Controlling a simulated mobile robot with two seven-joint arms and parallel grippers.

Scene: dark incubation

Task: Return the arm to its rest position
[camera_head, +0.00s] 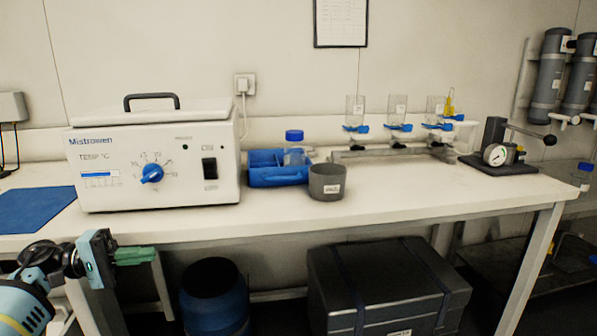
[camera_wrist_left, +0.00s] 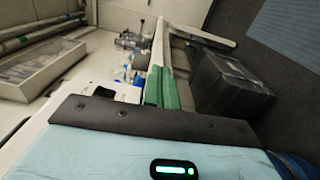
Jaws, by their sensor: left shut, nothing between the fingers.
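My left gripper (camera_head: 136,256) is at the lower left of the head view, in front of the bench's front edge and below its top. Its green fingers are shut with nothing between them and point to the right. The green fingers also show in the left wrist view (camera_wrist_left: 163,88). My left arm comes in from the lower left corner. My right gripper is not in view.
The white bench (camera_head: 400,195) holds a Mistrowen bath (camera_head: 155,160), a blue tray (camera_head: 278,177), a grey cup (camera_head: 327,182) and a blue mat (camera_head: 35,208). Beneath stand a black case (camera_head: 385,285) and a blue drum (camera_head: 212,300). A gauge press (camera_head: 497,155) stands at right.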

